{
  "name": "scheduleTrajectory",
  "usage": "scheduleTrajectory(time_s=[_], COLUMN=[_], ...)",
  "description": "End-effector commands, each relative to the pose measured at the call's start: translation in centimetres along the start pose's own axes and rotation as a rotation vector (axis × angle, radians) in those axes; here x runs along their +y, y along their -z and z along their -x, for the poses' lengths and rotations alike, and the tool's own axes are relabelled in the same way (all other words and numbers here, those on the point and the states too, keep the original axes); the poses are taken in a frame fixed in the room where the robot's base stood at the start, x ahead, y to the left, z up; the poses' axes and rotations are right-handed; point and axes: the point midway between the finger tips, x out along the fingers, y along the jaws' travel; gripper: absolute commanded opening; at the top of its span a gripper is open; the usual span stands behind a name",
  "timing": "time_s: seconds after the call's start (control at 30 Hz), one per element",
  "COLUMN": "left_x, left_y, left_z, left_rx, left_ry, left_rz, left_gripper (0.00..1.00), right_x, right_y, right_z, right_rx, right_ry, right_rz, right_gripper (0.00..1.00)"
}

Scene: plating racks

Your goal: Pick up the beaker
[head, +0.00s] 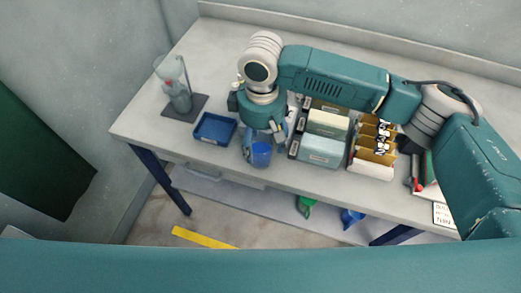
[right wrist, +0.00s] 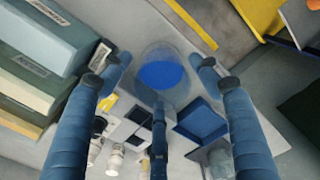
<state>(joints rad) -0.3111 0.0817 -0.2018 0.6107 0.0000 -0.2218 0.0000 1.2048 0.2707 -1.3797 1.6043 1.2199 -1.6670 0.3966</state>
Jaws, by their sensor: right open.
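The beaker (head: 261,155) is clear with bright blue contents and stands near the front edge of the table. In the right wrist view the beaker (right wrist: 162,74) appears upright, seen from above, between the spread fingers. My right gripper (head: 264,138) is open just above and around the beaker, which it partly hides in the head view. In the right wrist view its fingers (right wrist: 158,77) lie to either side of the beaker, with a third finger below. I cannot tell whether any finger touches it. My left gripper is not in view.
A blue tray (head: 215,128) lies left of the beaker. A glass vessel on a dark stand (head: 184,106) is farther left. Stacked boxes (head: 322,146) stand close on the right, beside a rack of brown cards (head: 372,155). The table's front edge (head: 230,174) is near.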

Motion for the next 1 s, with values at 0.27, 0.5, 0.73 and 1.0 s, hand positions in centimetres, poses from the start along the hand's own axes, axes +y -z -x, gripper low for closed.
scheduleTrajectory(time_s=[0.27,0.5,0.73,1.0], left_x=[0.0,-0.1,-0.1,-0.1], left_y=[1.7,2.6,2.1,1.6], left_z=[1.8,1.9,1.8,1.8], left_rx=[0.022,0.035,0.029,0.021], left_ry=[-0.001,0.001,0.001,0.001], left_rz=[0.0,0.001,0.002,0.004], left_gripper=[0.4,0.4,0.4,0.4], right_x=[-0.2,-0.1,-0.2,-0.1], right_y=[0.2,0.3,0.3,0.3], right_z=[-3.8,-4.9,-4.9,-4.8], right_rx=[-0.002,0.001,0.001,0.002], right_ry=[0.001,-0.001,0.0,0.0], right_rz=[-0.001,0.001,0.001,0.001], right_gripper=[0.63,0.63,0.39,0.21])
